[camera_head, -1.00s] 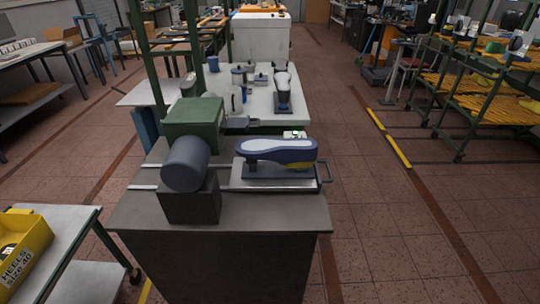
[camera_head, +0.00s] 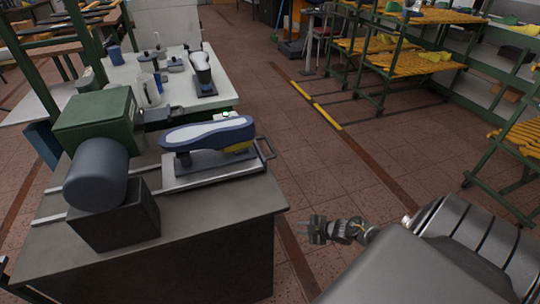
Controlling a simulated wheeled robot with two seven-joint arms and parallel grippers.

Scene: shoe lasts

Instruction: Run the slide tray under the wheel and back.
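The slide tray (camera_head: 228,169) is a flat grey plate on rails on top of a grey bench. It carries a blue and white shoe (camera_head: 208,132), sole up, with a yellow part under its right end. A loop handle (camera_head: 266,148) sticks out at the tray's right end. The wheel (camera_head: 95,174) is a dark blue-grey cylinder on a black block, left of the tray, with a gap between them. My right gripper (camera_head: 309,229) is empty, its fingers apart, beyond the bench's right edge and nearer than the handle. My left gripper is out of view.
A green machine housing (camera_head: 98,121) stands behind the wheel. A white table (camera_head: 212,98) behind holds another shoe last (camera_head: 203,72), a jug and pots. Green racks (camera_head: 420,60) stand at the right. The floor right of the bench is free.

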